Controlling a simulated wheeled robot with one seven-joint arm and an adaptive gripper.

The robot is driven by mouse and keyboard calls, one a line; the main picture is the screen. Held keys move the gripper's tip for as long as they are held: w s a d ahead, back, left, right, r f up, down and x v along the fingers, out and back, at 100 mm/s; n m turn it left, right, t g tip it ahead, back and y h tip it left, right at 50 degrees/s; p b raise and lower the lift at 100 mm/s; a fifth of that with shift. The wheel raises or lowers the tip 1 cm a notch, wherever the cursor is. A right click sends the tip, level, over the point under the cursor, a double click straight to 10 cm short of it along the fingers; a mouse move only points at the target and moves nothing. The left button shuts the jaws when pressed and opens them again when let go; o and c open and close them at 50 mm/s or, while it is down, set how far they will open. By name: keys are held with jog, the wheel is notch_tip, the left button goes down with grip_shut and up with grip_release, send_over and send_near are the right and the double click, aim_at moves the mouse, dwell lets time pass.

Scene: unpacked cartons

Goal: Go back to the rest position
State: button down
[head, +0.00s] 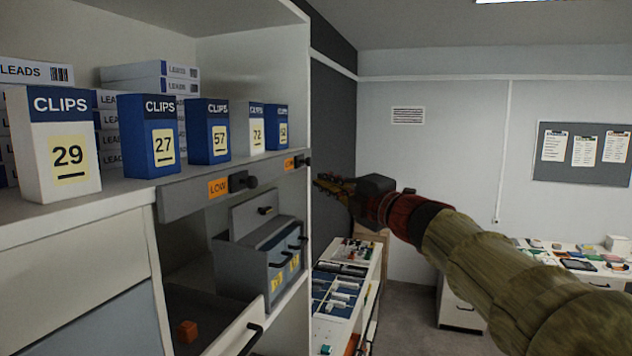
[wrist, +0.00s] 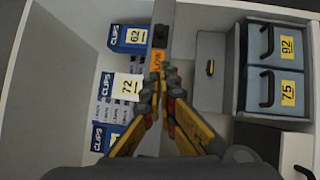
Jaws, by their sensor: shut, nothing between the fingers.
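My gripper (head: 328,184) is at the end of my arm, which reaches in from the right in the head view. Its fingertips point left, near the right end of the cabinet front. In the wrist view my gripper (wrist: 162,88) shows its yellow and grey fingers closed together with nothing held. The fingers overlap the grey strip (wrist: 162,20) with the orange LOW label in that view; I cannot tell whether they touch it.
CLIPS boxes, such as 29 (head: 66,150) and 57 (head: 208,132), stand along the shelf. Below, a grey two-drawer unit (head: 240,262) and an open drawer (head: 232,338) with an orange cube (head: 187,331) jut out. Floor (head: 410,325) shows under my arm.

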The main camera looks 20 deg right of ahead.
jog(key=shift+v, duration=0.9)
